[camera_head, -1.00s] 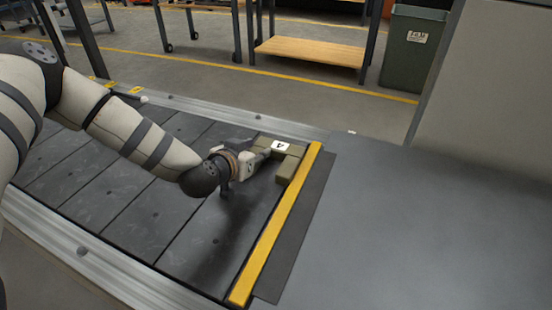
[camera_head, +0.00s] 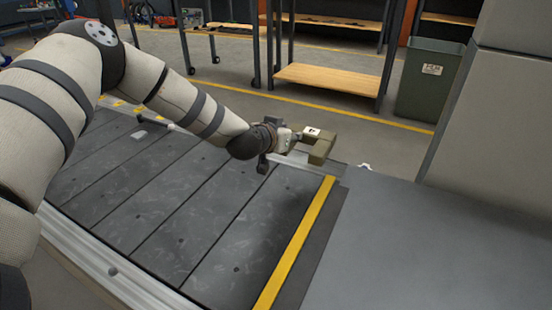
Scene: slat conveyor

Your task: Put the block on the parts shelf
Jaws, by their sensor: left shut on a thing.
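The block (camera_head: 321,149) is olive-brown and bent in shape, with a white label on its top. My left gripper (camera_head: 299,138) is shut on the block's left part and holds it near the far rail at the conveyor's right end. The block appears raised above the conveyor. The gripper's fingers are small and partly hidden. I cannot tell which shelf is the parts shelf; a rack with a wooden lower shelf (camera_head: 330,80) stands beyond the conveyor. My right gripper is not in view.
The slat conveyor (camera_head: 190,215) ends at a yellow strip (camera_head: 297,245). A bare grey surface (camera_head: 430,250) lies to its right. A green bin (camera_head: 428,85) and a pale cabinet (camera_head: 500,120) stand behind. Open floor lies between conveyor and rack.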

